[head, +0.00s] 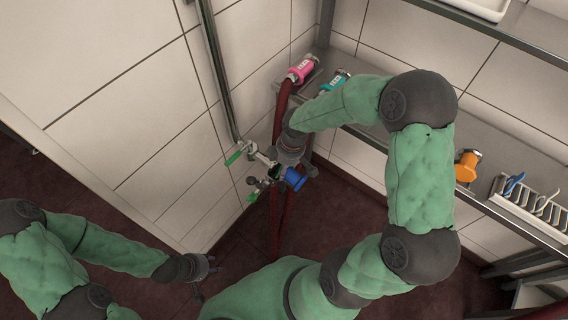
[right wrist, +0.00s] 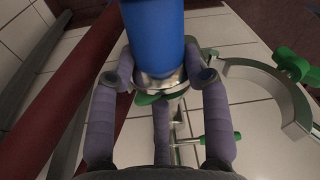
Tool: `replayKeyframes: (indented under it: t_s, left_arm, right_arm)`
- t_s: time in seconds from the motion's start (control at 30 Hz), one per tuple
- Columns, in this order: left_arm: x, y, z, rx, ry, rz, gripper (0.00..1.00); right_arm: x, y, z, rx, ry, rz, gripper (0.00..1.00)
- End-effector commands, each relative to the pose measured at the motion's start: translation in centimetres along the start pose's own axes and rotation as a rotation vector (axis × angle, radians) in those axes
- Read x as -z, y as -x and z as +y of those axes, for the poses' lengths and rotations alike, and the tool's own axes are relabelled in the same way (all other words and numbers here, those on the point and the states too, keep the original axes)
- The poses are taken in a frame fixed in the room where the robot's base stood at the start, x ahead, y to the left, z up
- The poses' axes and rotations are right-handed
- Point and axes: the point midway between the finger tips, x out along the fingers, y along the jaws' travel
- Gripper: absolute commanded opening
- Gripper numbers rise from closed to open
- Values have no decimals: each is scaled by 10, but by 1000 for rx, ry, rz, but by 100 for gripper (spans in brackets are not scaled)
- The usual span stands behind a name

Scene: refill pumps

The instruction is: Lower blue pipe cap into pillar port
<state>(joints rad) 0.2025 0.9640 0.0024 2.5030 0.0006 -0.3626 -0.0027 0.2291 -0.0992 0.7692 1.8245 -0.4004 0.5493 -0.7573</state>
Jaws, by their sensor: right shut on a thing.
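The blue pipe cap (head: 294,179) is in my right gripper (head: 292,160), beside the valve fittings on the pillar. In the right wrist view the blue cap (right wrist: 153,35) has a metal collar (right wrist: 160,82), and my right gripper's fingers (right wrist: 160,80) close around it. The pillar port is hard to make out among the fittings (head: 266,172), partly covered by the gripper and cap. I cannot tell whether the cap touches the port. My left gripper (head: 207,273) hangs low at the left, empty, its fingers spread, away from the pillar.
A green-handled valve (head: 240,153) sits on the pillar side. An open metal clamp (right wrist: 270,85) with green knobs is close to the cap. Dark red hoses (head: 280,115) run beside my right arm. The shelf holds pink (head: 301,69), teal (head: 335,81) and orange (head: 467,166) caps.

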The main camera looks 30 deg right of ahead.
Motion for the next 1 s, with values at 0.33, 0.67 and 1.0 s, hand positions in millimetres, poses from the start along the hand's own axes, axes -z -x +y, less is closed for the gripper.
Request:
replayKeyframes:
  t_s: [0.33, 0.67, 1.0]
  left_arm:
    - [0, -5, -2, 0, 0, 0, 40]
    - [0, -6, -2, 0, 0, 0, 40]
    - [0, -6, -2, 0, 0, 0, 40]
  right_arm:
    - [-7, -15, -9, 24, 0, -17, 0]
    - [-6, -16, -9, 24, 2, -15, 0]
    - [-5, -14, -7, 18, 2, -12, 91]
